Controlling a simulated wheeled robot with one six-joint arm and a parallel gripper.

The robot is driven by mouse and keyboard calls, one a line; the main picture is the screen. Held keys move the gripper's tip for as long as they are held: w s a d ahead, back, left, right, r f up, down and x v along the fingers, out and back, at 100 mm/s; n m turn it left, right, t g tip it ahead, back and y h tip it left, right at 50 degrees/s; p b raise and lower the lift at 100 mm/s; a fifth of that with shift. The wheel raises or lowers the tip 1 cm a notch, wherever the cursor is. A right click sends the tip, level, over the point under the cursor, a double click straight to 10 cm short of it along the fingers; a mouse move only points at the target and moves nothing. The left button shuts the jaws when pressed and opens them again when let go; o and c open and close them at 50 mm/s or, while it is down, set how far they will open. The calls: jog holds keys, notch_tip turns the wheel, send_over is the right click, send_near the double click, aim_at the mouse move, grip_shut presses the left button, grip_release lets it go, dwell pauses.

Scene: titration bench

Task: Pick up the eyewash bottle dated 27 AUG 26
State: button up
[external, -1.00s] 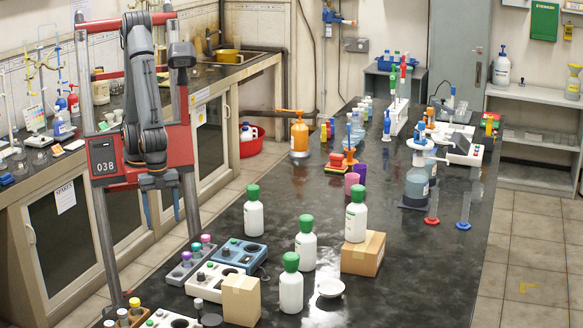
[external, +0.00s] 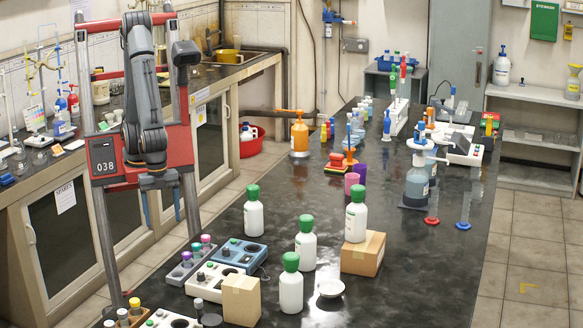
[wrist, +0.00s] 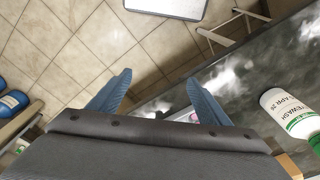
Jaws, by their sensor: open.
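Several white eyewash bottles with green caps stand upright on the dark bench: a back left one (external: 254,219), a middle one (external: 306,250), a front one (external: 291,292) and one (external: 355,222) on a cardboard box (external: 363,253). Their dates are too small to read in the external view. In the wrist view, a white bottle (wrist: 287,112) at the right edge has a label that seems to read EYEWASH and APR 26. My gripper (wrist: 160,77) is open and empty, its blue fingers spread above the floor, apart from the bottles. No 27 AUG 26 label is readable.
Blue and white bench devices (external: 238,254), a second cardboard box (external: 240,300) and a white dish (external: 331,288) stand near the bottles. The bench's right front is clear.

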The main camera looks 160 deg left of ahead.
jog(key=shift+r, duration=0.1)
notch_tip(320, 180, up, 8)
jog(key=f, duration=0.1)
jog(key=n+t+y+b, duration=0.1)
jog(key=n+y+b, duration=0.5)
jog(key=n+b, duration=0.6)
send_near(291, 288)
jog(key=s+a+f+n+p, duration=0.2)
jog(key=s+a+f, duration=0.1)
jog(key=s+f, duration=0.15)
jog(key=shift+t, duration=0.3)
jog(key=shift+w+p+x, duration=0.3)
jog(key=shift+p+x, duration=0.05)
jog(key=shift+x, duration=0.9)
jog(key=shift+w+p+x, duration=0.25)
jog(key=shift+p+x, duration=0.15)
jog(key=shift+x, duration=0.8)
jog(key=shift+w+p+x, duration=0.3)
jog(key=shift+p+x, duration=0.05)
jog(key=shift+x, duration=0.9)
jog(key=shift+d+r+m, duration=0.1)
jog(key=shift+d+m, duration=0.1)
jog(key=shift+m, duration=0.1)
jog(key=c, duration=1.5)
